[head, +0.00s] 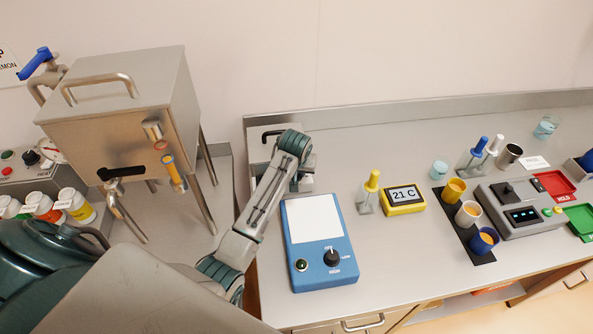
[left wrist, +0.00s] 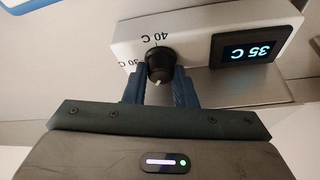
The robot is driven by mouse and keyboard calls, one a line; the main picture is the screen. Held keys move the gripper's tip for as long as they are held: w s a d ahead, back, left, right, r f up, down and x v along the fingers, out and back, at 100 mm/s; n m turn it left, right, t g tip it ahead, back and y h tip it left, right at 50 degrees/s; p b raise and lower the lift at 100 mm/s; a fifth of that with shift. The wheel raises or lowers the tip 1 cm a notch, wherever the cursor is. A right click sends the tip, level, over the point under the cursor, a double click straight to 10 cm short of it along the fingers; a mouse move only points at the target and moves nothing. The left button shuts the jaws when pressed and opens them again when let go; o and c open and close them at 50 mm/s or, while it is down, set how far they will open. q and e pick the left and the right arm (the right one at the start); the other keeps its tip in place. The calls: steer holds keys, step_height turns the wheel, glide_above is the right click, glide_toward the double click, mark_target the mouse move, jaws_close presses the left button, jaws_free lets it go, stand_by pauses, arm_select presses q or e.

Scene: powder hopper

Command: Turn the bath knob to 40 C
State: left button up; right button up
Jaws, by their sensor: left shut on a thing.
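The bath knob (left wrist: 160,62) is black and sits on the white front panel (left wrist: 192,28) of the bath in the left wrist view. My left gripper (left wrist: 160,74) has its blue fingers on both sides of the knob and is shut on it. The mark 40 C (left wrist: 162,37) is beyond the knob and 30 C (left wrist: 135,60) is to its left. I cannot clearly tell which mark the knob points to. The display (left wrist: 256,50) reads 35 C. In the head view the bath (head: 262,146) is partly hidden behind my left arm (head: 292,145). My right gripper is not in view.
A blue hotplate (head: 318,225) stands just right of my left forearm. A steel hopper (head: 125,110) on legs stands at the left. The counter behind the yellow box is clear.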

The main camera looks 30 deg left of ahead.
arm_select(q)
steer(key=o, duration=1)
steer(key=shift+r, duration=0.1)
steer(key=b+v, duration=0.3)
steer(key=v, duration=0.7)
steer(key=shift+s+r, duration=0.2)
steer(key=shift+r, duration=0.1)
steer(key=shift+d, duration=0.1)
